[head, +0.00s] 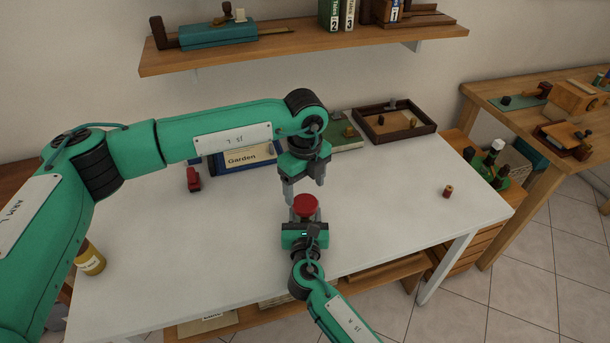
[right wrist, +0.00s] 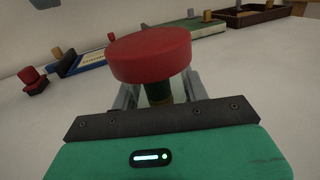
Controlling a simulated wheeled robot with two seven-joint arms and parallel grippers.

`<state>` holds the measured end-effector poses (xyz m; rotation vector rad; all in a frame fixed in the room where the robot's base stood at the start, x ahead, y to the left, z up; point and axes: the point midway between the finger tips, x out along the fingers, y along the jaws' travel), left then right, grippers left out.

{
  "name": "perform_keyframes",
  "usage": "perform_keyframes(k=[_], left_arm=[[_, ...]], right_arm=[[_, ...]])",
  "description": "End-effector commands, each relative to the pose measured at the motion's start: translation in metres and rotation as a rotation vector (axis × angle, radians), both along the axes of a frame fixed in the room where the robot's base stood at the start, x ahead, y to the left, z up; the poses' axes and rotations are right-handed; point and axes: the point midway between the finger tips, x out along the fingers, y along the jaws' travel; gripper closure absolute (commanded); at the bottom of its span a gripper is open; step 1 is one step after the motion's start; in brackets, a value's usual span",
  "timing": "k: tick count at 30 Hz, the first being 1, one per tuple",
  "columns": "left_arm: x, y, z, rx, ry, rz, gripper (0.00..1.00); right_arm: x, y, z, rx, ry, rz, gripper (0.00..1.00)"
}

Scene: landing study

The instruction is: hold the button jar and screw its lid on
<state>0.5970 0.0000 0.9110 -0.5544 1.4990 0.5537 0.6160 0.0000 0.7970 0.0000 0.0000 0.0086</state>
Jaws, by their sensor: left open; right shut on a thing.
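A round red lid (head: 305,205) sits on top of the button jar, and it fills the upper middle of the right wrist view (right wrist: 150,54). The jar (right wrist: 158,93) shows as a narrow dark green and brown body under the lid; most of it is hidden. My right gripper (head: 305,226) is shut on the jar, its grey fingers on both sides below the lid. The lid looks about level; I cannot tell how tightly it sits. My left gripper (head: 304,190) is open and empty, pointing down just above the lid, its fingers apart.
The white table (head: 400,210) is mostly clear around the jar. A blue Garden box (head: 243,158), a brown tray (head: 395,121) and a red object (head: 193,180) stand behind. A small red-brown spool (head: 448,191) is at right. A yellow-labelled jar (head: 90,258) is at left.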

Motion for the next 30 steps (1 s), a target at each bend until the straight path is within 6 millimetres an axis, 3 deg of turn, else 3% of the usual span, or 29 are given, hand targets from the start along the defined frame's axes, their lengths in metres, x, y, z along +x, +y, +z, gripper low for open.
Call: perform_keyframes(k=[3,9,20,23,27,30], left_arm=[[-0.001,0.0,-0.02,0.002,0.003,0.0,0.27],[0.0,0.0,-0.041,0.001,0.001,0.0,0.27],[0.0,0.0,-0.047,0.0,0.0,0.0,0.27],[0.0,0.0,-0.047,0.0,0.0,0.0,0.41],[0.0,0.0,-0.047,0.0,0.0,0.0,0.69],[0.0,0.0,-0.047,0.0,0.0,0.0,0.73]], right_arm=[[0.0,0.0,0.0,0.0,0.0,0.0,1.0],[0.0,0.0,0.0,0.0,0.0,0.0,1.0],[0.0,0.0,0.0,0.0,0.0,0.0,1.0],[0.0,0.0,0.0,0.0,0.0,0.0,1.0],[0.0,0.0,0.0,0.0,0.0,0.0,1.0],[0.0,0.0,0.0,0.0,0.0,0.0,1.0]])
